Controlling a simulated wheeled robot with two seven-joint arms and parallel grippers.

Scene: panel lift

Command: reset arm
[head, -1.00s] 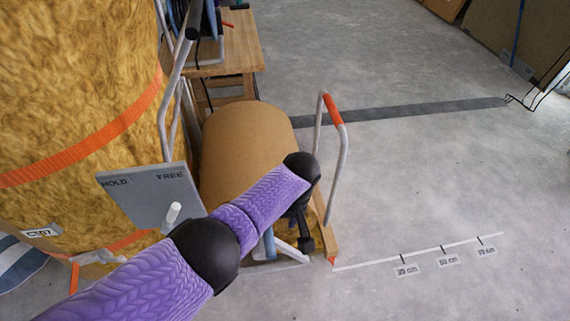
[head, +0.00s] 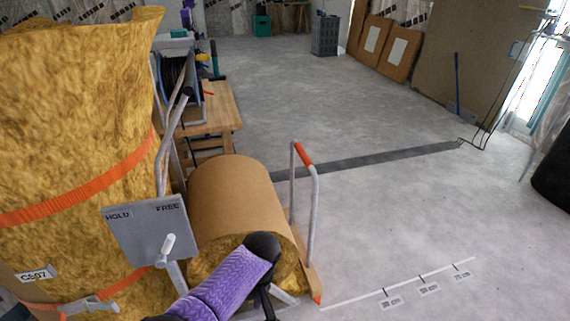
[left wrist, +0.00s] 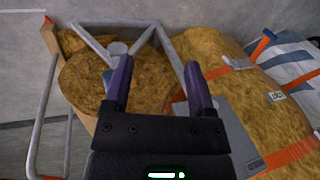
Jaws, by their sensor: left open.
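My left arm, in a purple sleeve with black joints, comes in from the bottom of the head view. Its black gripper shows only in part at the bottom edge. In the left wrist view my left gripper (left wrist: 157,78) is open, its two dark fingers apart with nothing held between them. Beyond the fingers are the end of a brown-wrapped roll (left wrist: 140,80) and a grey metal frame. In the head view the roll (head: 235,195) lies behind my forearm. My right gripper is not in view.
A grey HOLD/FREE plate (head: 150,232) with a pale lever (head: 168,244) stands left of my arm. A tall yellow insulation roll (head: 75,130) fills the left. An orange-gripped rail (head: 313,200) stands right of the brown roll. The floor (head: 400,210) at right is mostly clear.

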